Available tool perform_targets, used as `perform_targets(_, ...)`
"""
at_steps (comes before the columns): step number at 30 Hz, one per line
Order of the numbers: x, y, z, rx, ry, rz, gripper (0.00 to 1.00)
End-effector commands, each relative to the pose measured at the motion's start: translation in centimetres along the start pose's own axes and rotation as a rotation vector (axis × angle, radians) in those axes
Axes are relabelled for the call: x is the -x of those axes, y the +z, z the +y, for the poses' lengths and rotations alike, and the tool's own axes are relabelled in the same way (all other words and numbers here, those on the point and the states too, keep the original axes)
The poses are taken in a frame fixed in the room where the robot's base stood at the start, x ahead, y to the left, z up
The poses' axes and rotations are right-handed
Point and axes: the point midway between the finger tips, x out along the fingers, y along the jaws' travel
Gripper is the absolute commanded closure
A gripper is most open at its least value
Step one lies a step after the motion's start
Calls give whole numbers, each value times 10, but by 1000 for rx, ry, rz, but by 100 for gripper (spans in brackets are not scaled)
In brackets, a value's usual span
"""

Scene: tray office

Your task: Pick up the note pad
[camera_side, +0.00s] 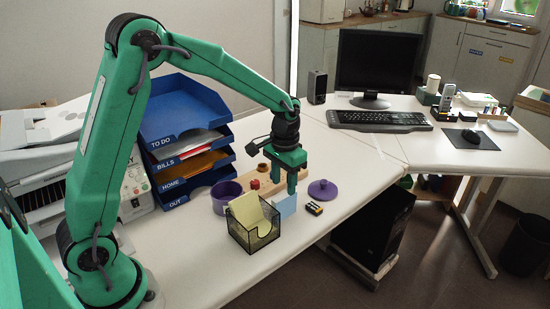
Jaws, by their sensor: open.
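My green gripper (284,190) points down with its two fingers apart, above the front part of the desk. A light blue, flat-sided item (285,206), which may be the note pad, is just below the fingertips in the picture. I cannot tell whether any of it is between the fingers. A block of yellow note paper (247,212) leans in a black mesh holder (262,234) to the left and nearer the camera. It could also be the note pad.
Left of my gripper are a purple bowl (225,194) and a wooden board (247,189) with small items. A purple lid (322,189) and batteries (314,208) lie to its right. A blue letter tray stack (185,120) stands behind left. The desk's front right edge is close.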

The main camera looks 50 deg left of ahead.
Motion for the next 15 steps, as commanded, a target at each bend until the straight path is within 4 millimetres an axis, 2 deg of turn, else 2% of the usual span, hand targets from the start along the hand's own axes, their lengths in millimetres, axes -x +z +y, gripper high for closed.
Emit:
perform_targets(9, -21, 0, 0, 0, 0, -2, 56)
perform_targets(15, -26, 0, 0, 0, 0, 0, 56)
